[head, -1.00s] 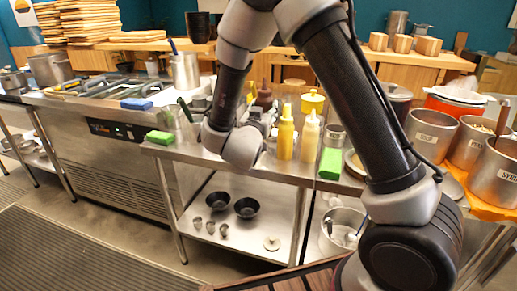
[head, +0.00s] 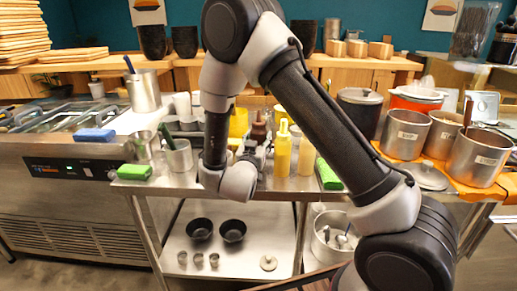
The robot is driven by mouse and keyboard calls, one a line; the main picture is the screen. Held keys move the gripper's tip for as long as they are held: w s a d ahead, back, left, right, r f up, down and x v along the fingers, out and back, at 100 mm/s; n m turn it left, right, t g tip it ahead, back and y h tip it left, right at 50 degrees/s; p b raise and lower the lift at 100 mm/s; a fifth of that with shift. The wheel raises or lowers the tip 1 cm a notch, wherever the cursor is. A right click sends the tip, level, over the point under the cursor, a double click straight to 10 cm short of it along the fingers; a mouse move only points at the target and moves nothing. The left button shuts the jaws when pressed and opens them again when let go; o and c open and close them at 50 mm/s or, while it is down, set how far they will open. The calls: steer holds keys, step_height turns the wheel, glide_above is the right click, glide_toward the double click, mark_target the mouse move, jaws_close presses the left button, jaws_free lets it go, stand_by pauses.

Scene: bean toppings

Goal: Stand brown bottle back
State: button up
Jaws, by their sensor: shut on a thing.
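The brown bottle (head: 259,130) is upright among the bottles at the middle of the steel counter, with a narrow pointed top. My gripper (head: 254,149) is low beside it in the head view and is shut on it. The fingers are small and partly hidden by my wrist, so the exact contact is hard to see. A yellow squeeze bottle (head: 282,152) stands just right of the brown bottle. A cream-coloured bottle (head: 306,153) stands right of that.
A yellow container (head: 238,122) is behind my wrist. A green sponge (head: 135,172) and a metal cup (head: 179,157) are at left. Another green block (head: 328,174) is at right. Metal pots (head: 405,134) fill the right side. Black bowls (head: 233,231) sit on the lower shelf.

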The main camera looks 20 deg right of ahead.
steer(key=shift+f, duration=1.25)
steer(key=shift+f, duration=0.1)
steer(key=o, duration=0.4)
steer(key=v, duration=1.2)
steer(key=shift+d, duration=0.1)
